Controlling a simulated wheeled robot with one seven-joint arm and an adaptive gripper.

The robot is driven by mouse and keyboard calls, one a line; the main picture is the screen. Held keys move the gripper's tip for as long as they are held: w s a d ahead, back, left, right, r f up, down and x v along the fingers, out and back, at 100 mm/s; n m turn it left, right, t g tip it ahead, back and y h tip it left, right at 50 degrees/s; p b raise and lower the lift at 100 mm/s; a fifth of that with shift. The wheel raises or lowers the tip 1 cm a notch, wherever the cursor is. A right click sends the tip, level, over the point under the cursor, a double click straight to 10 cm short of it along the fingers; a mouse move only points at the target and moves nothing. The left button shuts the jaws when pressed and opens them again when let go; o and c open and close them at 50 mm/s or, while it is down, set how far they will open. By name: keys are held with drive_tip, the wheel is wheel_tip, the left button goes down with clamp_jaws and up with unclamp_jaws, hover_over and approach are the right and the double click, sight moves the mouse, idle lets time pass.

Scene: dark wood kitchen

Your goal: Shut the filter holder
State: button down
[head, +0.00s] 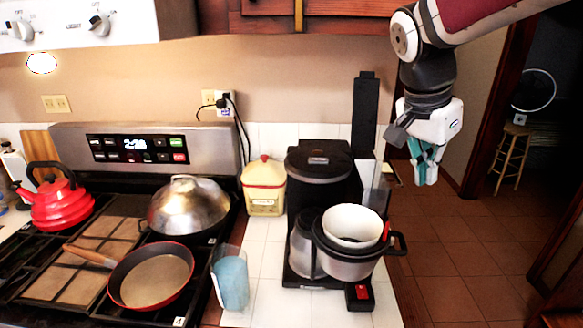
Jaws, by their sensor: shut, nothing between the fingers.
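The black coffee maker (318,170) stands on the white tiled counter. Its filter holder (345,262), a dark basket with a white liner (352,224) inside, sits toward the front right of the machine. The holder's black handle (398,243) points right, and its top is uncovered. My gripper (426,180) hangs above and to the right of the holder, pointing down and apart from it. Its teal fingers are together with nothing between them. The back of the holder is hidden.
A red switch (362,292) is on the machine's base. A yellow canister (264,188) stands left of it and a blue cup (231,282) at the front left. The stove holds a red kettle (62,204) and pans. Open floor lies right of the counter.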

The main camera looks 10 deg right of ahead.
wheel_tip(320, 180, down, 11)
drive_tip(key=p, duration=0.2)
drive_tip(key=shift+a, duration=0.15)
drive_tip(key=shift+s+a+r, duration=0.1)
drive_tip(key=shift+a, duration=0.05)
idle(0.6)
drive_tip(key=shift+s+a, duration=0.1)
drive_tip(key=shift+a, duration=0.05)
